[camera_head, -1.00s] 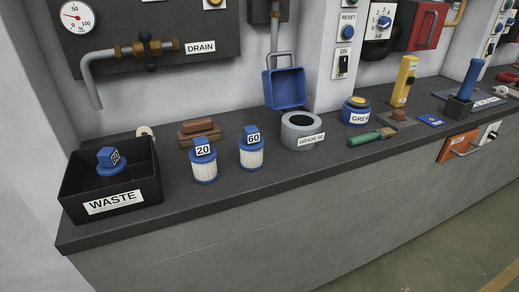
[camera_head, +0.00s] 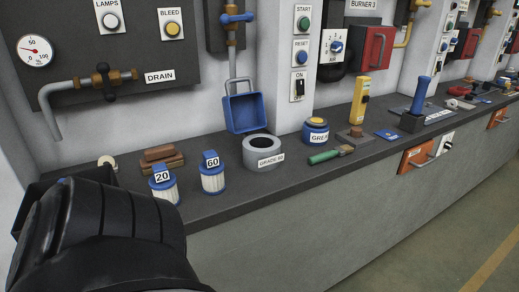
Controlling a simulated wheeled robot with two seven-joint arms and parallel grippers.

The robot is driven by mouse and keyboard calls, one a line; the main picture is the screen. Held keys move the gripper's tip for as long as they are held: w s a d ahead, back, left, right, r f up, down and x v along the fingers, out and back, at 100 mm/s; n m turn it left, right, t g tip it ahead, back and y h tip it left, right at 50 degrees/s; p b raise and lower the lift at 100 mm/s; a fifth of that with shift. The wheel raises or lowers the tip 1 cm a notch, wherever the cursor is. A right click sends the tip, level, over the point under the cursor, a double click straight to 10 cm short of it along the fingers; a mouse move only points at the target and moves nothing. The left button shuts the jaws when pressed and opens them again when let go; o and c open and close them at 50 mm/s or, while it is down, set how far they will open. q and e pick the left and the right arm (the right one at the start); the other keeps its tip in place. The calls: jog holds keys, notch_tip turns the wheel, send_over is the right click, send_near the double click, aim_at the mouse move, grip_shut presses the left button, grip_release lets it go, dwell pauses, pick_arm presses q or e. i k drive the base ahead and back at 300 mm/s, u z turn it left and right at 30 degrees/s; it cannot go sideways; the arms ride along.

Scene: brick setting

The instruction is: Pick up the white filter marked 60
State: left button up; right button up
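The white filter marked 60 (camera_head: 213,180) stands upright on the dark counter, with a blue top and base and a white pleated body. The similar filter marked 20 (camera_head: 164,189) stands just to its left. A black, rounded part of my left arm fills the lower left and covers most of the black waste bin. The gripper's fingertips cannot be made out. My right gripper is not in view.
The grey ring marked GRADE 60 (camera_head: 262,152) stands right of the filters. Brown bricks (camera_head: 162,158) lie behind them. A green-handled brush (camera_head: 328,155) lies further right. The counter (camera_head: 225,204) is bare in front of the filters.

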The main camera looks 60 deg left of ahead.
aim_at(212, 170)
jog(key=i, duration=0.9)
jog(key=u, duration=2.85)
